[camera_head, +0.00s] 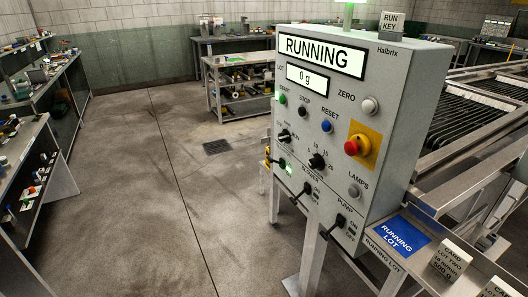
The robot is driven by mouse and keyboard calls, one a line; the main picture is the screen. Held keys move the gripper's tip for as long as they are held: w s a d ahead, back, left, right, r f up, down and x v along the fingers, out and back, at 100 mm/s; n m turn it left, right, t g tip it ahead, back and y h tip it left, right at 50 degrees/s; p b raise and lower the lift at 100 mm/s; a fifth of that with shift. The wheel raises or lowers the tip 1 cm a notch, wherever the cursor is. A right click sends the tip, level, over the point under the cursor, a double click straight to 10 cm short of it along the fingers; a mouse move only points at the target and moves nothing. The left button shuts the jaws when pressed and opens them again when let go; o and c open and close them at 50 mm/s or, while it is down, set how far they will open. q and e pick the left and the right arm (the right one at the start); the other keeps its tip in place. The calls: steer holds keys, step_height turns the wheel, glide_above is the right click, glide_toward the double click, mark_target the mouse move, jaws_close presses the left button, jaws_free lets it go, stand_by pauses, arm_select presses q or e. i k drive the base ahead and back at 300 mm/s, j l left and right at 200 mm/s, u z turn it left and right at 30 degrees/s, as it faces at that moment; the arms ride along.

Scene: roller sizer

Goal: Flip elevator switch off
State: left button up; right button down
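A grey control box (385,75) labelled Halbrix stands at the right on a metal frame. Its upper display (320,53) reads RUNNING and its lower display (307,78) reads 0 g. Three black toggle switches run along the panel's lower edge. The leftmost toggle (282,163) has a small green light beside it, and its label is too small to read. The middle toggle (303,190) is by the BLOWER label. The right toggle (335,225) is by the PUMP label, with ON and OFF marks. I cannot confirm which is the elevator switch. Neither of my grippers shows.
A red emergency button (352,147) on yellow, two black knobs and several push buttons share the panel. A blue RUNNING LOT card (398,236) lies on the ledge at right. Rollers (465,115) stand behind. The floor (185,190) left of the box is clear.

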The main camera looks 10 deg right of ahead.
mark_target(272, 161)
steer(key=i+j, duration=0.3)
steer(key=i+j+z, duration=0.1)
steer(key=i+j, duration=0.15)
steer(key=j, duration=0.2)
steer(key=i+j, duration=0.3)
steer(key=j, duration=0.15)
steer(key=i+j+z, duration=0.1)
steer(key=i+j, duration=0.15)
steer(key=j, duration=0.15)
